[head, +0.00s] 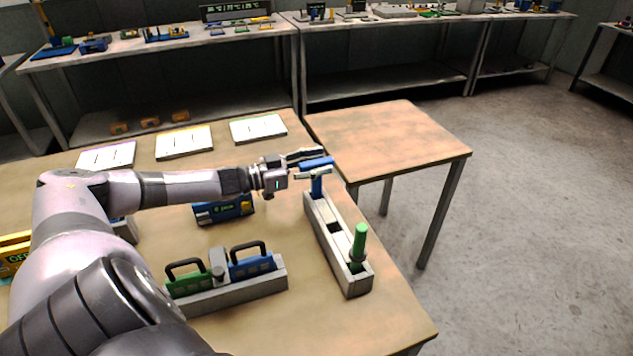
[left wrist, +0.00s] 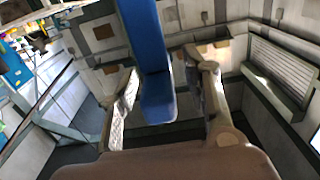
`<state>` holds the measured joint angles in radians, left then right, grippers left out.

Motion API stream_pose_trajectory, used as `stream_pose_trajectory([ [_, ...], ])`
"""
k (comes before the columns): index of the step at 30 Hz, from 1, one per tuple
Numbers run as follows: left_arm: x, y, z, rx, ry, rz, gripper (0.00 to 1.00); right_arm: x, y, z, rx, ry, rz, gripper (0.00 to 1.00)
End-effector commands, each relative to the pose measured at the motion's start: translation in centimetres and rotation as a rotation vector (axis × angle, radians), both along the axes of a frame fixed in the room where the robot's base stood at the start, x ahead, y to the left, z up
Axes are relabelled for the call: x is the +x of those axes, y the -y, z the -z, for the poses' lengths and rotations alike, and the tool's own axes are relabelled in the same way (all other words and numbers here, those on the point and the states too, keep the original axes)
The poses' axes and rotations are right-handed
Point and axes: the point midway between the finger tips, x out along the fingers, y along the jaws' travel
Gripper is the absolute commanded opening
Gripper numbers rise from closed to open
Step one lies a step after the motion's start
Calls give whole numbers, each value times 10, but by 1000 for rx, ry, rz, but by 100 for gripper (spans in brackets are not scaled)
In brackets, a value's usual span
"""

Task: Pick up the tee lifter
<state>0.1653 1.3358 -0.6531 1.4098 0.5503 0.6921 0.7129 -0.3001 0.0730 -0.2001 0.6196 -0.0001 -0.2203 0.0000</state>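The tee lifter, with a blue crossbar handle (head: 317,163) on an upright blue stem, stands in the far end of a long grey rack (head: 328,243). My left gripper (head: 311,166) reaches in from the left at handle height, with its fingers on either side of the bar. In the left wrist view the blue bar (left wrist: 155,75) lies between the two open fingers (left wrist: 168,103), with gaps visible on both sides. The stem's lower end is hidden in the rack. My right gripper is not in view.
A green-handled tool (head: 359,243) stands in the rack's near end. A grey holder (head: 240,291) with green and blue handled pieces stands left of it, and a blue box (head: 223,209) lies behind that. A bare side table (head: 390,135) adjoins at the back right.

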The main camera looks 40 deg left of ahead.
Motion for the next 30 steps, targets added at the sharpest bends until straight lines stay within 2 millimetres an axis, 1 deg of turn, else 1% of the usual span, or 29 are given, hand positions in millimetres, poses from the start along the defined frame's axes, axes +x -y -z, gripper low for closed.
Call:
stream_pose_trajectory([
  [1,0,0,0,0,0,0,39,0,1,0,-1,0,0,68],
  [2,0,0,0,0,0,0,37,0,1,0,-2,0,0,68],
  [12,0,0,0,0,0,0,15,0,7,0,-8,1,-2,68],
  [19,0,0,0,0,0,0,0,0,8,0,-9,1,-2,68],
  [30,0,0,0,0,0,0,0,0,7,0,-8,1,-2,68],
])
